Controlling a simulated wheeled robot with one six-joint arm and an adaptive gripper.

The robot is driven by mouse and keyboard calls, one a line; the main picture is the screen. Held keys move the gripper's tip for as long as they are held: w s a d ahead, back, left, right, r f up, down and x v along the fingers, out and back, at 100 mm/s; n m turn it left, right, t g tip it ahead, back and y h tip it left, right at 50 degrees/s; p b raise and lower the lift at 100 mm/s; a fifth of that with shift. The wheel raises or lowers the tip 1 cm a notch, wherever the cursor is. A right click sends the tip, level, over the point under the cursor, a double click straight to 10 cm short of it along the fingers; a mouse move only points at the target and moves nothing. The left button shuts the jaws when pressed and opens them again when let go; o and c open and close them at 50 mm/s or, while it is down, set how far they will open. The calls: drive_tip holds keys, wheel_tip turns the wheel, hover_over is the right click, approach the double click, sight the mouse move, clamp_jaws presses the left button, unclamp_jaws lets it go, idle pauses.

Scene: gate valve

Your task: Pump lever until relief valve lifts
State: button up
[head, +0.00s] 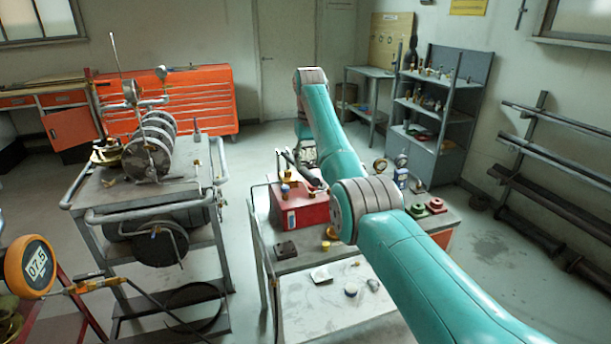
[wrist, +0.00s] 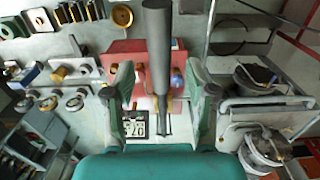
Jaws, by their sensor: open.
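A grey lever bar (wrist: 159,40) runs up the middle of the wrist view and narrows toward a red box-shaped unit (wrist: 120,62). My gripper (wrist: 160,78) is open, with one finger on each side of the bar; I see gaps on both sides. I cannot tell how deep the bar sits between the fingers. I cannot pick out the relief valve for certain.
A trolley with coiled cylinders (head: 150,150) stands left of the bench (head: 330,310). An orange digital gauge (head: 30,266) is at the lower left. Dial gauges (head: 380,166) and small fittings sit on the bench. A shelf (head: 435,110) and pipe rack (head: 555,180) are at the right.

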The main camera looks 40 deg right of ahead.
sight(309, 172)
drive_tip(key=shift+f, duration=2.6)
clamp_jaws()
